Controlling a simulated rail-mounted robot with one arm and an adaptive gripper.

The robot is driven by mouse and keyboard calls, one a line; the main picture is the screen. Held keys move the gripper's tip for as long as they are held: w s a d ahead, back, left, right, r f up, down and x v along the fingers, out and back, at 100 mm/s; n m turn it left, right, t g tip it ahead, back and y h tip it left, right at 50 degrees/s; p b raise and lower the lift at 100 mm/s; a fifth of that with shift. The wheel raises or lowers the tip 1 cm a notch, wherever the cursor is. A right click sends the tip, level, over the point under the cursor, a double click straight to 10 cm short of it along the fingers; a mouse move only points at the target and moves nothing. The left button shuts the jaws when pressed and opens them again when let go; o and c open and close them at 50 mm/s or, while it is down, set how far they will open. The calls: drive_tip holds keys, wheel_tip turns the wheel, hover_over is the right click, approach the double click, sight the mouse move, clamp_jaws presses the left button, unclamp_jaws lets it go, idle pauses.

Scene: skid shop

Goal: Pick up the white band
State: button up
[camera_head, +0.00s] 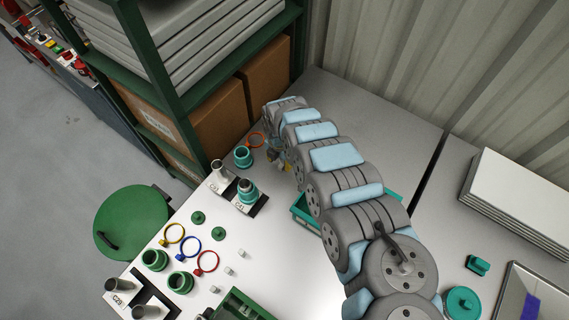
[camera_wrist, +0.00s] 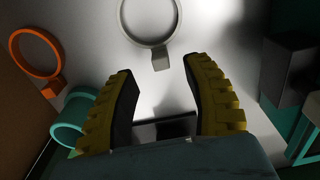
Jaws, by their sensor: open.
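The white band (camera_wrist: 160,61) is a pale ring with a small square tab, lying on the light tabletop at the top of the wrist view. Its ring is partly cut off by the top edge of the picture. My gripper (camera_wrist: 158,68) is open, with its two yellow-and-black fingers pointing at the band. The tab lies between and slightly beyond the fingertips, and nothing is held. In the head view, my gripper (camera_head: 283,161) is at the far end of the table, mostly hidden by my arm. The white band cannot be made out there.
An orange band (camera_wrist: 39,62) and a teal cup (camera_wrist: 70,124) lie left of my fingers. A dark block (camera_wrist: 288,72) stands to the right. A teal crate (camera_head: 303,211) is partly under my arm. A green shelf with cardboard boxes (camera_head: 220,118) borders the table.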

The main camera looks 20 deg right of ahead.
sight(281, 166)
drive_tip(key=shift+s+f+b, duration=0.1)
drive_tip(key=shift+f+b, duration=0.25)
drive_tip(key=shift+f, duration=1.55)
clamp_jaws()
